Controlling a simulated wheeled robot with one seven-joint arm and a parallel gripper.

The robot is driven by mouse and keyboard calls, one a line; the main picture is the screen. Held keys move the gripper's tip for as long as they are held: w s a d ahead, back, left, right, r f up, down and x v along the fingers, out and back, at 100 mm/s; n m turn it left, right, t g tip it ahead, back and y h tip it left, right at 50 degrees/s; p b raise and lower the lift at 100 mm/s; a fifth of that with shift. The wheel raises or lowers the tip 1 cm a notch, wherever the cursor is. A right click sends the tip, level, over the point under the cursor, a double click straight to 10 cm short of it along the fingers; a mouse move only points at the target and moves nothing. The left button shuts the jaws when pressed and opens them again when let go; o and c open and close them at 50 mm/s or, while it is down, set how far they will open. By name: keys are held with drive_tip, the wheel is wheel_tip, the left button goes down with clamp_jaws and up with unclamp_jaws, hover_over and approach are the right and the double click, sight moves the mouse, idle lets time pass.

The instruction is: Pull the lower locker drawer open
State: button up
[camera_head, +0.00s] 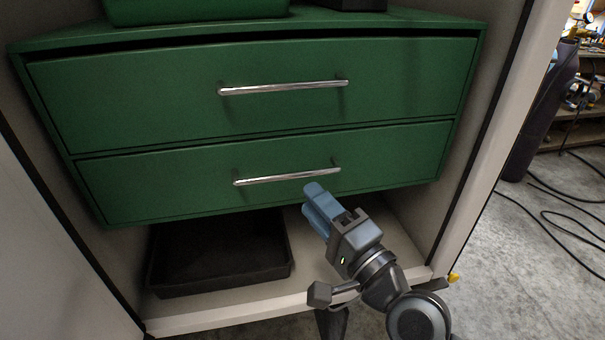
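The lower locker drawer (150,187) has a green front and sits shut, flush beneath the upper drawer. Its silver bar handle (287,177) runs across the middle of the front. My gripper (309,197), with blue fingers, is just below the right half of this handle in the picture. The fingers point up and left toward the drawer front. The handle shows in full and is not between the fingers. The two fingers look close together; from this angle I cannot tell how far apart they are.
The upper green drawer (150,97) is shut, with its own silver handle (283,88). A black tray (215,256) lies on the locker floor below. The locker's pale side walls stand on both sides. Black cables (560,215) lie on the concrete floor at right.

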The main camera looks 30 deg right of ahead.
sight(292, 177)
drive_tip(key=p+x, duration=0.1)
drive_tip(key=x, duration=0.4)
drive_tip(key=shift+r+p, duration=0.15)
drive_tip(key=shift+p, duration=0.2)
drive_tip(key=shift+w+a, duration=0.1)
drive_tip(key=shift+w, duration=0.65)
drive_tip(key=shift+c, duration=0.2)
clamp_jaws()
